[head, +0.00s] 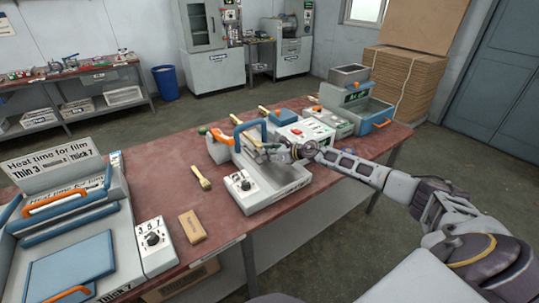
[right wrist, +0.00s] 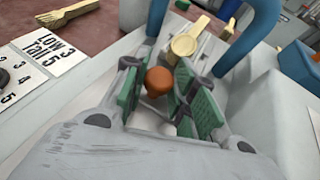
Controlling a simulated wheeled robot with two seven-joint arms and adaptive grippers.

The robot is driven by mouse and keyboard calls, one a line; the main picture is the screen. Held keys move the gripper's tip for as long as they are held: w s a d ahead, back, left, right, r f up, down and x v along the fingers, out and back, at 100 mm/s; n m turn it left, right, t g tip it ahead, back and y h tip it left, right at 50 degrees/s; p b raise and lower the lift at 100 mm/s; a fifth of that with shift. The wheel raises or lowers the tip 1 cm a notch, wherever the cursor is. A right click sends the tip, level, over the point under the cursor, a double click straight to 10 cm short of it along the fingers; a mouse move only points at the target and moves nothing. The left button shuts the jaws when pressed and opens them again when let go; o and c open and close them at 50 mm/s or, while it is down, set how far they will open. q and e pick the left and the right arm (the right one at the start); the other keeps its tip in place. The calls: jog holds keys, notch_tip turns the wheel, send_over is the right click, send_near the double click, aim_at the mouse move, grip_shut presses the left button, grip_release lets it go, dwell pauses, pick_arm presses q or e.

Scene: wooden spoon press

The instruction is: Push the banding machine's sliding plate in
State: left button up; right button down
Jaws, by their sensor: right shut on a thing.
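The banding machine (head: 272,195) is a pale grey unit with a blue arched handle (head: 236,136) and a dial on its front, standing mid-table. My right gripper (head: 280,151) reaches in from the right over its channel. In the right wrist view its green-padded fingers (right wrist: 160,70) are shut around an orange-brown knob (right wrist: 158,82), which seems to belong to the sliding plate; the plate itself is mostly hidden by the gripper. A round wooden spoon end (right wrist: 184,46) lies just beyond the fingertips, between the legs of the blue handle. My left gripper is out of view.
A film-sealing machine (head: 75,255) with orange handles stands at the left, beside a wooden block (head: 192,227). A wooden piece (head: 201,178) lies left of the banding machine. A grey machine with a blue-edged tray (head: 366,118) stands at the table's far right.

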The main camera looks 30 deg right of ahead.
jog(key=shift+w+d+r, duration=0.1)
jog(key=shift+d+r, duration=0.05)
jog(key=shift+r, duration=0.1)
jog(key=c, duration=1.4)
grip_release()
jog(key=shift+w, duration=0.1)
jog(key=shift+o, duration=1.1)
jog(key=shift+f, duration=0.2)
jog(key=shift+v, duration=5.1)
jog(key=shift+s+d+r, duration=0.2)
jog(key=shift+s+d, duration=0.05)
jog(key=shift+s, duration=0.35)
